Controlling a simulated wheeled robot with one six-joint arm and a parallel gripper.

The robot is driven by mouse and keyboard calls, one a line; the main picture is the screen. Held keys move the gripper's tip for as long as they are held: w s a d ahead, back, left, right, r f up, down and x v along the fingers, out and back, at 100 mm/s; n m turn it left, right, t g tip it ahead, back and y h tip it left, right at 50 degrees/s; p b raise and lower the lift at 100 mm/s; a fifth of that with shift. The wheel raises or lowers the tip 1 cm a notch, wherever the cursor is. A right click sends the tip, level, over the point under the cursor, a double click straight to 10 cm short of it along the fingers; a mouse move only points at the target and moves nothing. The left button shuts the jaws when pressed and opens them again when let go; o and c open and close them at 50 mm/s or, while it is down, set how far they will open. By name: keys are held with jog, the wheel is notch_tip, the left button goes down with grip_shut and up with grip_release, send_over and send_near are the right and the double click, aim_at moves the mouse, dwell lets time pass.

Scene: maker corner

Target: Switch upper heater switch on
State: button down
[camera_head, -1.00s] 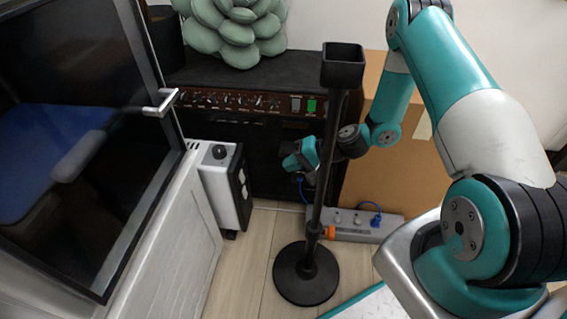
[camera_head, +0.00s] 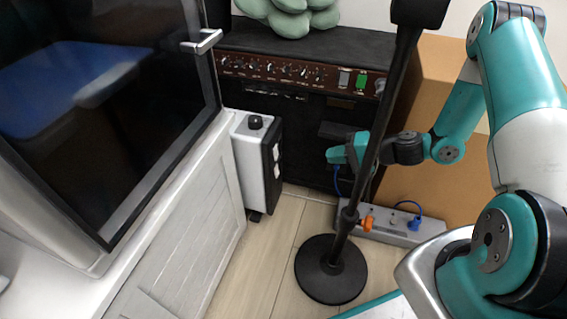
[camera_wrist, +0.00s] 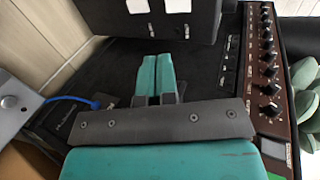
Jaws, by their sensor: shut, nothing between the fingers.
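The heater is a slim white box (camera_head: 245,162) with a black knob (camera_head: 255,122) on top and a black panel on its right side. Two white switches sit on that panel, the upper switch (camera_head: 276,151) above the lower switch (camera_head: 277,171). In the wrist view the upper switch (camera_wrist: 178,5) is on the right and the lower switch (camera_wrist: 137,6) on the left, both cut by the top edge. My gripper (camera_head: 335,154) is right of the heater, apart from it. Its teal fingers (camera_wrist: 157,66) are together and empty, pointing toward the panel. The switches' positions are too small to tell.
A black amplifier (camera_head: 300,110) with a row of knobs stands behind my gripper. A black stand (camera_head: 330,270) rises in front of my arm. A power strip (camera_head: 410,232) lies on the floor at right. A white cabinet (camera_head: 185,225) with a dark door is left of the heater.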

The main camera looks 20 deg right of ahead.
jog(key=b, duration=0.7)
send_near(276, 152)
jog(key=w+a+f, duration=0.4)
jog(key=a+f, duration=0.1)
jog(key=shift+d+f, duration=0.15)
jog(key=shift+f, duration=0.05)
jog(key=shift+w, duration=0.2)
jog(key=shift+a+p, duration=0.2)
jog(key=shift+p, duration=0.1)
